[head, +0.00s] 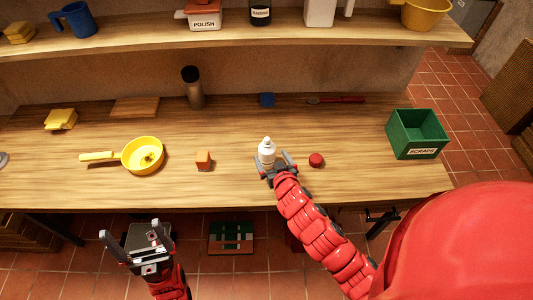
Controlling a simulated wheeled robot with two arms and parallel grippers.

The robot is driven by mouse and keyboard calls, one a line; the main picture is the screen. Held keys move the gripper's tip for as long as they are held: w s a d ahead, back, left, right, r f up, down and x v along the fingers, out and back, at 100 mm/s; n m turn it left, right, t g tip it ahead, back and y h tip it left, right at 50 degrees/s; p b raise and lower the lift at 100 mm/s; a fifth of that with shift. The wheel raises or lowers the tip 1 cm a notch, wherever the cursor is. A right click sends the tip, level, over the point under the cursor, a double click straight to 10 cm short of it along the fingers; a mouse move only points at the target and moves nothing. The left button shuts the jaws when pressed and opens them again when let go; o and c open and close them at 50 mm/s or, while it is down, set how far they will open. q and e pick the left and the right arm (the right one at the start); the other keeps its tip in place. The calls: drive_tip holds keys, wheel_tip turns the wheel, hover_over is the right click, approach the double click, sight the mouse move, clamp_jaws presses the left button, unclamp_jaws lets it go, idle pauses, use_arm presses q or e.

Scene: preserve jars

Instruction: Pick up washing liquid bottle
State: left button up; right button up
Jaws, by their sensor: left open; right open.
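A small white bottle (266,150) with a narrow top stands upright on the wooden counter, near the middle of the head view; I take it to be the washing liquid bottle, though no label is readable. My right gripper (276,160) is at the bottle's near side, with its open fingers reaching to the bottle's lower part. The gripper hides the bottle's base, and I cannot tell whether the fingers touch it. My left gripper (136,240) is open and empty, in front of the counter's near edge at the lower left.
A shelf (150,38) with several items runs above.

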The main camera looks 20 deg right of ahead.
sight(268, 152)
drive_tip(key=p+x, duration=0.1)
drive_tip(key=x, duration=0.3)
drive_tip(key=shift+w, duration=0.3)
drive_tip(key=shift+w+f+p, duration=0.35)
drive_tip(key=shift+w+p, duration=0.15)
drive_tip(key=shift+w, duration=0.1)
drive_tip(key=p+x, duration=0.1)
drive_tip(key=x, duration=0.1)
drive_tip(key=shift+w+d+f, duration=0.15)
drive_tip(key=shift+w+f, duration=0.15)
drive_tip(key=shift+f, duration=0.05)
drive_tip(key=shift+w+f, duration=0.3)
drive_tip(key=shift+w, duration=0.2)
drive_tip(key=c, duration=0.9)
